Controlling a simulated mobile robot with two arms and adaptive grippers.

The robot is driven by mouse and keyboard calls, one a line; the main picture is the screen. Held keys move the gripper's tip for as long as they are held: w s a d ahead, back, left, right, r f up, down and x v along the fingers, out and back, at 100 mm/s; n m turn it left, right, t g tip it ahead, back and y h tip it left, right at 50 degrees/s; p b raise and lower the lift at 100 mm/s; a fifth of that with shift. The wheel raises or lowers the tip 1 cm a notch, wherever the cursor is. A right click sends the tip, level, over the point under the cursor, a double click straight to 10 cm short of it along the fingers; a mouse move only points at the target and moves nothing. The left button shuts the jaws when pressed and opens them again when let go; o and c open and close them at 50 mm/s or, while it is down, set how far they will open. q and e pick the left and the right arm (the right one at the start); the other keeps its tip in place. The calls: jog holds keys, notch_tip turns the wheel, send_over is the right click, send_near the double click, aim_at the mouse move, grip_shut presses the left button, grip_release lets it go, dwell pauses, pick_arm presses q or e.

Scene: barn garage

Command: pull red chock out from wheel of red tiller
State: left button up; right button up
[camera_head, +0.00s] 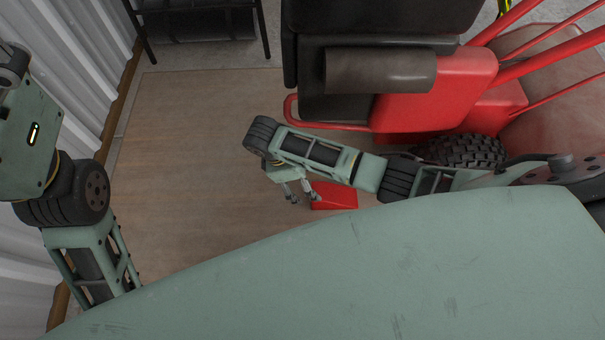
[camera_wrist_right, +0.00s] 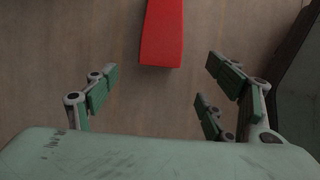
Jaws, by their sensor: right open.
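The red chock (camera_head: 334,197) lies on the wooden floor in the head view, partly behind my right arm and gripper. In the right wrist view the chock (camera_wrist_right: 162,36) shows at the top, ahead of the fingers and between their lines. My right gripper (camera_head: 297,194) is open and empty, just left of the chock in the head view; its fingers (camera_wrist_right: 165,85) are spread wide. The red tiller (camera_head: 440,90) stands at upper right, with its black knobby wheel (camera_head: 462,150) partly hidden by my right arm. My left arm shows at the left edge, but its gripper is out of view.
A corrugated metal wall (camera_head: 85,60) with a wooden base rail runs along the left. A dark metal-legged stand (camera_head: 205,22) is at the back. The brown floor (camera_head: 190,150) left of my right gripper is clear. My green body covers the front.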

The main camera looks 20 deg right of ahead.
jog(key=shift+v, duration=1.15)
